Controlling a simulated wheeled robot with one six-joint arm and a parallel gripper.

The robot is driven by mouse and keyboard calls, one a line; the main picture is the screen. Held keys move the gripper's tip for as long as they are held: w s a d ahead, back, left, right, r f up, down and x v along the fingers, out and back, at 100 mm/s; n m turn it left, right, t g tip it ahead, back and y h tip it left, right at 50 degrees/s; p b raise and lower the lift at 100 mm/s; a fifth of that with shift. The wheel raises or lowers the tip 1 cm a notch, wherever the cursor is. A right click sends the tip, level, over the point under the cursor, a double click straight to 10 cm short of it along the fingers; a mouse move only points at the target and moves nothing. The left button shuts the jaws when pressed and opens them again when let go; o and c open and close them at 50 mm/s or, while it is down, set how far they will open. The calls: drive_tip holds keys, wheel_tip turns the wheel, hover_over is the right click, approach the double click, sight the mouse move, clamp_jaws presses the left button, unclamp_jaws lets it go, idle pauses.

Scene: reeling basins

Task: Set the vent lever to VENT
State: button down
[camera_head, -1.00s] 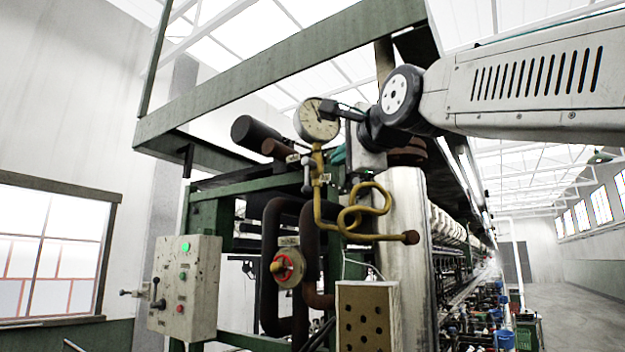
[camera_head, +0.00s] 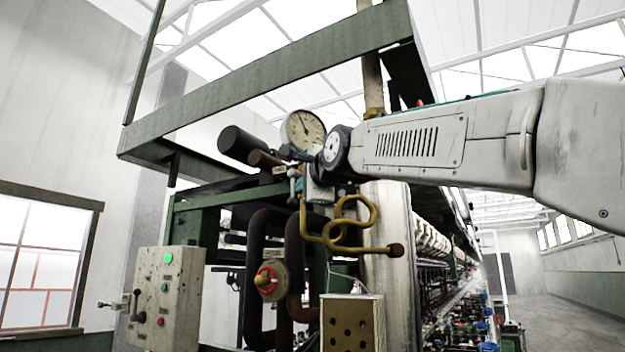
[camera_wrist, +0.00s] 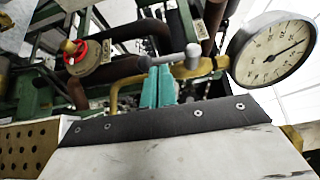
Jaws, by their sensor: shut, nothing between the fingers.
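The vent lever appears to be the small grey lever (camera_head: 294,173) on the brass pipe below the pressure gauge (camera_head: 303,131). In the wrist view its grey rod (camera_wrist: 172,58) lies just beyond my fingertips. My gripper (camera_wrist: 158,85) has its two teal fingers together with nothing between them. The fingers point at the lever and overlap part of the brass pipe (camera_wrist: 120,88). I cannot tell whether they touch the lever. In the head view my wrist hides most of the gripper.
A red handwheel valve (camera_head: 267,281) sits on dark pipes below left. A coiled brass pipe (camera_head: 350,222) lies below my wrist. A control box (camera_head: 167,297) stands at lower left and a perforated box (camera_head: 352,322) at the bottom. A green beam (camera_head: 270,82) runs overhead.

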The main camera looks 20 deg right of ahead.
drive_tip(key=shift+w, duration=1.2)
